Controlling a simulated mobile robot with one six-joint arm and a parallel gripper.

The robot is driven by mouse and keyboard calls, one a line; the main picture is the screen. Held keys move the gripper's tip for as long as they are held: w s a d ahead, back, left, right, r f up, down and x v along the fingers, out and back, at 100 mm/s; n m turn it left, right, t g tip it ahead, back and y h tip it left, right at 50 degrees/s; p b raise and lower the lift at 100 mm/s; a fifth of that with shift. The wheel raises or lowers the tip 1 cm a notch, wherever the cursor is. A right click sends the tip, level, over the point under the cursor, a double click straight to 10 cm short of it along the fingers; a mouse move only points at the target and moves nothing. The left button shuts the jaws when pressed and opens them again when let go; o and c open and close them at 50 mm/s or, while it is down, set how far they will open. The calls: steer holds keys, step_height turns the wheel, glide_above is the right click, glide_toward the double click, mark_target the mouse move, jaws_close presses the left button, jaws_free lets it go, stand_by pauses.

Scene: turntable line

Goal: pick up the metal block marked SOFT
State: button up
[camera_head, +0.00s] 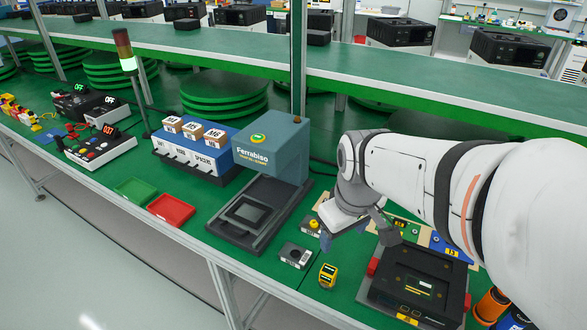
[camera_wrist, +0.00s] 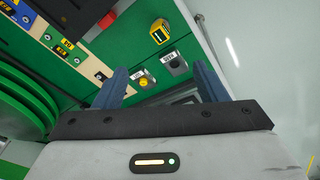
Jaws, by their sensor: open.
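Two small metal blocks lie on the green bench. One has a yellow round top (camera_head: 311,227) and also shows in the wrist view (camera_wrist: 144,81). The other has a dark round top (camera_head: 295,256) and also shows in the wrist view (camera_wrist: 175,65). Each carries a small white label, too small for me to read surely, so I cannot tell which is marked SOFT. My gripper (camera_head: 331,236) is open and empty, above the bench just right of the blocks in the head view. In the wrist view its blue fingers (camera_wrist: 160,76) stand either side of both blocks, apart from them.
A yellow-and-black device (camera_head: 327,275) lies near the blocks by the bench's front edge. A Ferrabiso press (camera_head: 272,145) stands to the left, with red (camera_head: 171,210) and green (camera_head: 135,190) trays beyond. A black fixture (camera_head: 418,282) stands to the right.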

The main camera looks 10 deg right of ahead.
mark_target(315, 223)
steer(key=o, duration=0.6)
steer(key=w+f+n, duration=0.1)
steer(key=w+n, duration=0.2)
steer(key=w, duration=0.1)
steer(key=w+f+n+b, duration=0.1)
steer(key=w+f+n, duration=0.1)
steer(key=w+n, duration=0.2)
steer(key=w+f+n+g, duration=0.1)
steer(key=w+n, duration=0.2)
steer(key=w, duration=0.1)
steer(key=shift+w+f+n+b, duration=0.15)
steer(key=shift+f+n+b, duration=0.25)
steer(key=shift+o, duration=0.6)
steer(key=w+f+n, duration=0.3)
steer(key=w+n, duration=0.1)
steer(key=w+f+n+b, duration=0.1)
steer(key=w+f+n, duration=0.2)
steer(key=n, duration=0.1)
steer(key=w+f+n+g, duration=0.1)
steer(key=w+f+n, duration=0.2)
steer(key=w+n, duration=0.1)
steer(key=shift+w+f+b, duration=0.35)
steer(key=shift+f+b, duration=0.05)
steer(key=shift+w+f+n, duration=0.25)
steer(key=shift+f+n, duration=0.25)
steer(key=shift+f, duration=0.2)
steer(key=shift+s+f, duration=0.15)
steer(key=shift+f, duration=1.6)
steer(key=shift+s+f, duration=0.15)
steer(key=shift+f, duration=1.6)
